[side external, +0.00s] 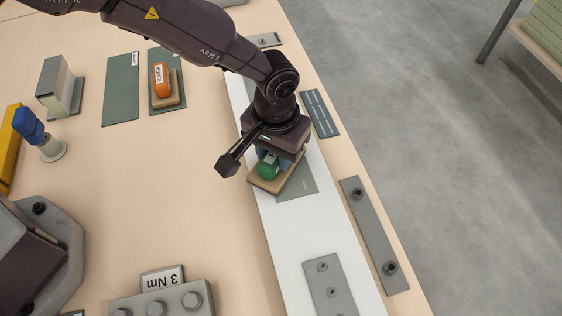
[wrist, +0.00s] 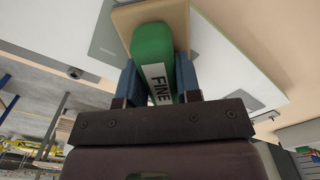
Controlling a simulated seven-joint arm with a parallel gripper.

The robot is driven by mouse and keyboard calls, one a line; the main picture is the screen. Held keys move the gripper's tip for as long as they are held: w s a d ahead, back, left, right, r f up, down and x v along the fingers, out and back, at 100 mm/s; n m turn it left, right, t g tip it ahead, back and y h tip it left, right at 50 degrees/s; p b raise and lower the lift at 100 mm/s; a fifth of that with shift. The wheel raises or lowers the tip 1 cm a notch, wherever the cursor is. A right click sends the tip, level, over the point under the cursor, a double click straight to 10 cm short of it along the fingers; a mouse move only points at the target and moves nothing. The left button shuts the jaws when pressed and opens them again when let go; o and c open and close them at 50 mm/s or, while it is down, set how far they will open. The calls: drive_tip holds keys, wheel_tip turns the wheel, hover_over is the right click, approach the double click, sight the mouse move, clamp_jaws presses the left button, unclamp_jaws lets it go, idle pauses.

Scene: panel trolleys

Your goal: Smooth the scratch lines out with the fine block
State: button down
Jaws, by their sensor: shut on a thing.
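My gripper (side external: 267,157) is shut on the green handle of the fine block (side external: 263,184). In the wrist view the handle (wrist: 153,48), labelled FINE, sits between the blue fingers (wrist: 159,82), with its tan base beyond. The block is over a grey-green patch (side external: 303,186) on the long white panel (side external: 274,226) and covers part of it. A faint light mark shows on the bare part of the patch. The rest of the patch is hidden by the block and gripper. Whether the block touches the patch, I cannot tell.
The orange rough block (side external: 161,80) stands on a green mat; a second mat (side external: 121,90) beside it is empty. A dark plate with light dashes (side external: 320,113) and a grey bar with knobs (side external: 368,235) lie right of the panel. A grey plate (side external: 329,285) lies on its near end.

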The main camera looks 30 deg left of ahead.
drive_tip(key=shift+w+a, duration=0.8)
drive_tip(key=shift+w, duration=0.05)
drive_tip(key=shift+d, duration=0.1)
drive_tip(key=shift+w+d+f, duration=0.1)
drive_tip(key=shift+w+d, duration=1.1)
drive_tip(key=shift+w, duration=0.05)
drive_tip(key=shift+s+d, duration=1.3)
drive_tip(key=shift+a+r, duration=0.1)
drive_tip(key=shift+r, duration=2.35)
